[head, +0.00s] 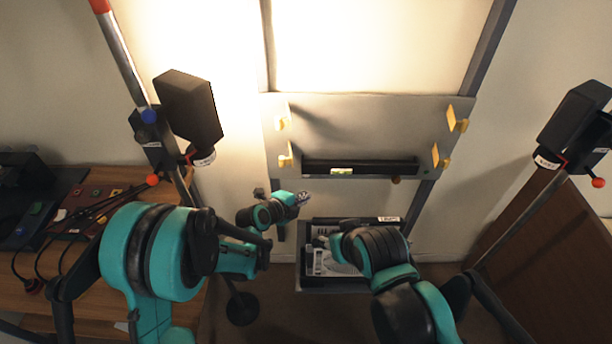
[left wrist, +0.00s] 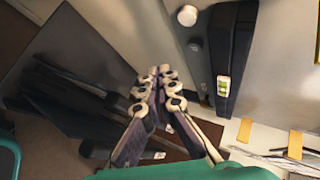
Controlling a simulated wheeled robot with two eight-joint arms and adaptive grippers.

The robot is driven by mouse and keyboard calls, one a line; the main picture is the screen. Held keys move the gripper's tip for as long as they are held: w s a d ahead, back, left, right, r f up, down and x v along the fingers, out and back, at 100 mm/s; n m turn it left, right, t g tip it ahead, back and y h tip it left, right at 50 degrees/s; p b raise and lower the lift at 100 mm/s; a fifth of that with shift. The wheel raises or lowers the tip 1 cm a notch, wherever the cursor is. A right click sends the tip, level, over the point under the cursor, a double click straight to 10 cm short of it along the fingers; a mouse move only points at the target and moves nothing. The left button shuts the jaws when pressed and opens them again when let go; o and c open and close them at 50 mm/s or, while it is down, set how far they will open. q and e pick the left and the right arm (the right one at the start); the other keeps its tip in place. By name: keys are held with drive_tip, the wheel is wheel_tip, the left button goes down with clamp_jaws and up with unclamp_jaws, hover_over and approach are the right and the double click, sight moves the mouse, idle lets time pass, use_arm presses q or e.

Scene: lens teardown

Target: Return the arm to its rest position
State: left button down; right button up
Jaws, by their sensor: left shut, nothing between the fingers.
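My left arm comes in from the left in the head view, and its small gripper (head: 303,197) is in front of the pale panel, left of its middle. In the left wrist view the left gripper (left wrist: 160,85) has its fingers together with nothing between them. My right arm reaches up from the lower right over the low tray. Its gripper (head: 322,240) is small and mostly hidden behind its wrist, so its jaw state does not show.
A grey panel (head: 370,120) with yellow pegs (head: 456,118) and a dark ledge (head: 390,167) stands ahead. A tray (head: 335,289) with dark-framed contents lies below it. Lamps on stands (head: 188,105) (head: 575,125) flank it. A wooden desk (head: 125,176) with cables is left.

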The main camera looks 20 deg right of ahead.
use_arm(q)
drive_tip(key=shift+s, duration=0.1)
idle(0.4)
drive_tip(key=s+a+r+n+y, duration=0.25)
drive_tip(key=a+r+n, duration=0.35)
drive_tip(key=a, duration=0.3)
drive_tip(key=s+a+r+n+y, duration=0.2)
drive_tip(key=s+a+r+n, duration=0.3)
drive_tip(key=a, duration=0.4)
drive_tip(key=s+a+r+n+y, duration=0.1)
drive_tip(key=s+a+n+y, duration=0.3)
drive_tip(key=s+a+n, duration=1.1)
drive_tip(key=shift+s+a+r+n, duration=0.15)
drive_tip(key=shift+a+r+n, duration=0.15)
drive_tip(key=shift+a, duration=0.25)
